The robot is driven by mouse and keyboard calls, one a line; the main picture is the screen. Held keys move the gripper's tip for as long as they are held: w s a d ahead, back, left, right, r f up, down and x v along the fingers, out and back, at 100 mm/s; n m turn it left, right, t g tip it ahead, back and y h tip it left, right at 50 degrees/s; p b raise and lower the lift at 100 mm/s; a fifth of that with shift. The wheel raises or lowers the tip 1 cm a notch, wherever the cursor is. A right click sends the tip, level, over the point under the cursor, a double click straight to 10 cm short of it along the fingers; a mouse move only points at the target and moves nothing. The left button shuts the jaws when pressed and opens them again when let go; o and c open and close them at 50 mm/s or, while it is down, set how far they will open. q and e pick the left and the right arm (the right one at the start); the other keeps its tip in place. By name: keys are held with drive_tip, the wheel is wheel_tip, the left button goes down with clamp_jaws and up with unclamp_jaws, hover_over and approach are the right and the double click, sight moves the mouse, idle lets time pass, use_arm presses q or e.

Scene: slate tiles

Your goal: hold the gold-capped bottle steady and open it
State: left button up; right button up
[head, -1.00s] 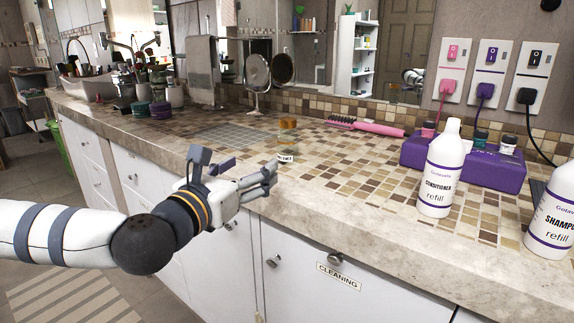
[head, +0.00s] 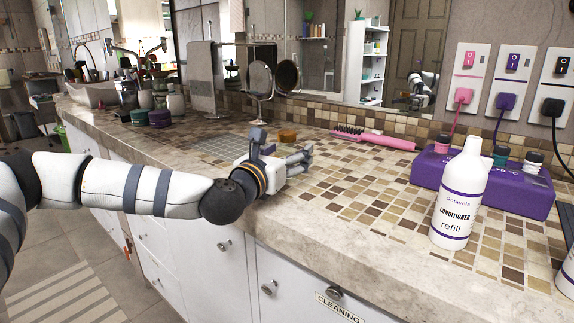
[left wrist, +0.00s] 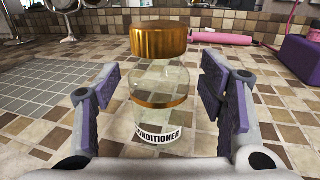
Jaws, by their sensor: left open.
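The gold-capped bottle is a clear glass jar (left wrist: 150,115) with a wide gold cap (left wrist: 158,40) and a white label reading CONDITIONER. It stands upright on the tiled counter. My left gripper (left wrist: 154,93) is open, with one finger on each side of the jar and visible gaps between. In the head view the left gripper (head: 284,154) is low over the counter and hides most of the jar; the gold cap (head: 288,136) shows just behind it. My right gripper is not in view.
A white conditioner refill bottle (head: 460,200) stands at the right front of the counter (head: 345,222). Behind it is a purple box (head: 520,190) with small bottles. A pink brush (head: 375,138) lies at the back. A round mirror (head: 260,80) stands behind the jar. Tiles between are clear.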

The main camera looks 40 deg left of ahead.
sight(286, 133)
use_arm(q)
drive_tip(key=c, duration=1.4)
drive_tip(key=r, duration=0.3)
drive_tip(key=r+p, duration=0.1)
drive_tip(key=r, duration=0.1)
drive_tip(key=shift+s+d, duration=0.2)
drive_tip(key=shift+s, duration=0.2)
drive_tip(key=s+d+r+p, duration=0.1)
drive_tip(key=s+d+r, duration=0.2)
drive_tip(key=s+r, duration=0.1)
drive_tip(key=s+d+r+p, duration=0.1)
drive_tip(key=s+d+r, duration=0.2)
drive_tip(key=s, duration=0.4)
drive_tip(key=shift+s+r+p, duration=0.3)
drive_tip(key=shift+r, duration=0.25)
drive_tip(key=o, duration=0.6)
clamp_jaws()
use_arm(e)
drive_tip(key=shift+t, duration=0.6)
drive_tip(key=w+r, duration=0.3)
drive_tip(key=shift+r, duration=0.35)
